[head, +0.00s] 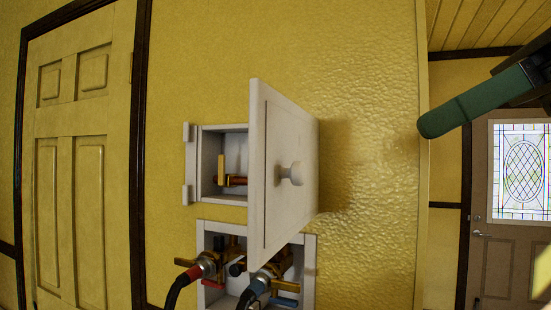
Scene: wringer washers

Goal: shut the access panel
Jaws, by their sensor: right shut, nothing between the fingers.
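The access panel (283,175) is a white door with a round white knob (292,173). It stands swung open, sticking out from the yellow wall. Left of it is the white recessed box (189,165), with a brass valve and copper pipe (229,181) inside; the panel hides the box's right part. My right gripper (432,127) shows at the upper right as a green finger, shut and empty. It is to the right of the panel, apart from it. My left gripper is not in view.
Below is a second white box (310,272) with valves and dark hoses (181,289) coming out. The panel's lower edge overlaps it in the picture. A yellow door (80,160) is at left. A door with patterned glass (521,170) is at far right. The wall right of the panel is bare.

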